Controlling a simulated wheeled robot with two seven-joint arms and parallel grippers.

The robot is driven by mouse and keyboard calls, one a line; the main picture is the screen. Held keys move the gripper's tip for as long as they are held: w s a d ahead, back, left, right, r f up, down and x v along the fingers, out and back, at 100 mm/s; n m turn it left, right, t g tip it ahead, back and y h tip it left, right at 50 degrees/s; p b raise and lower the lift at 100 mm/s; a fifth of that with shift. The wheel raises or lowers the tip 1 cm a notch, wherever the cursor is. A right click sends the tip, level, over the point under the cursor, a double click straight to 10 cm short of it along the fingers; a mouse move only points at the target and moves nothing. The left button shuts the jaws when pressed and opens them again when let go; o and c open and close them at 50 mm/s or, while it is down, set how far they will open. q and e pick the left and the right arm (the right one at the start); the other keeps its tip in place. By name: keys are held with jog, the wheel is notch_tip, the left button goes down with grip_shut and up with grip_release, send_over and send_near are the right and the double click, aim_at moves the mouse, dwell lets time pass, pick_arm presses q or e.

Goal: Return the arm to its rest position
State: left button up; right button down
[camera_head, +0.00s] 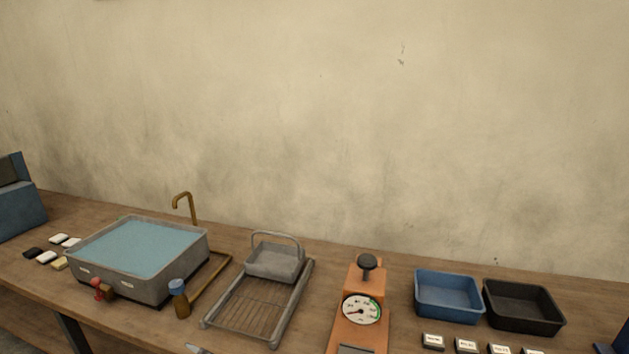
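Neither of my grippers can be made out in the head view, and no arm link is clearly visible. A small pale grey tip (196,349) pokes in at the bottom edge, left of the middle. Too little of it shows to tell what it is.
On the wooden table stand a grey water-filled basin (161,276) with a brass tap (184,197), a wire rack (246,306) with a grey handled basket (273,261), an orange dial device (361,310), a blue tray (447,306) and a black tray (523,316). Small labelled blocks (466,345) lie in front.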

pick_arm(q)
jog(key=s+d+f+n+h, duration=0.3)
jog(key=s+f+n+h, duration=0.1)
jog(key=s+n+h, duration=0.15)
jog(key=s+d+f+n+h, duration=0.3)
jog(key=s+f+n+h, duration=0.15)
jog(key=s, duration=0.25)
jog(key=s+d+r+n+g+h, duration=0.1)
jog(key=s+r+n+g, duration=0.15)
jog(key=s, duration=0.55)
jog(key=s+d+r+n+g+h, duration=0.1)
jog(key=s+r+n, duration=0.25)
jog(key=s, duration=0.45)
jog(key=s+d+r+n+g, duration=0.1)
jog(key=s+d+r+n, duration=0.15)
jog(key=s, duration=0.55)
notch_tip(320, 180, down, 25)
jog(key=m+g+b, duration=0.1)
jog(key=s+a+f+g, duration=0.1)
jog(key=s+a+f, duration=0.2)
jog(key=s+f, duration=1.4)
jog(key=shift+s+a+f+g+b, duration=0.25)
jog(key=shift+f+g+b, duration=0.1)
jog(key=shift+f+b, duration=0.15)
pick_arm(e)
jog(key=shift+s+a+f, duration=0.1)
jog(key=shift+s+f, duration=0.15)
jog(key=shift+f, duration=0.75)
